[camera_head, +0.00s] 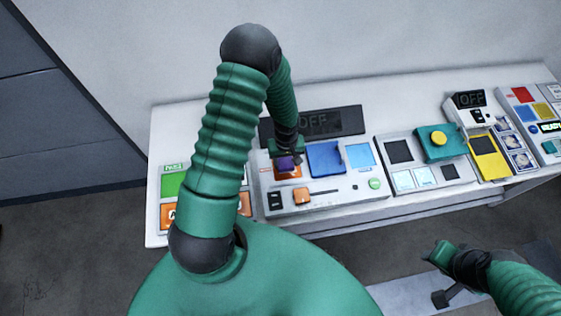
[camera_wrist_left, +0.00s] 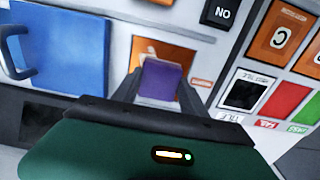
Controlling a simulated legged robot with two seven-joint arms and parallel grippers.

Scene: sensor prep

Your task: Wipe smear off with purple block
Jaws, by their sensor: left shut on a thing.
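A small purple block (camera_head: 286,162) is held in my left gripper (camera_head: 288,153), which reaches down to the console from above. In the left wrist view the purple block (camera_wrist_left: 162,80) sits between the two dark fingers of the gripper (camera_wrist_left: 160,88), shut on it. The block is over an orange square panel (camera_head: 289,174) and covers part of it. The orange panel (camera_wrist_left: 165,51) also shows behind the block in the wrist view. I cannot tell whether the block touches it.
A blue cover with a handle (camera_head: 325,158) is right of the orange panel. An orange slider knob (camera_head: 302,196) is in front. More modules, including a green box with a yellow button (camera_head: 438,139), line the white table (camera_head: 158,232).

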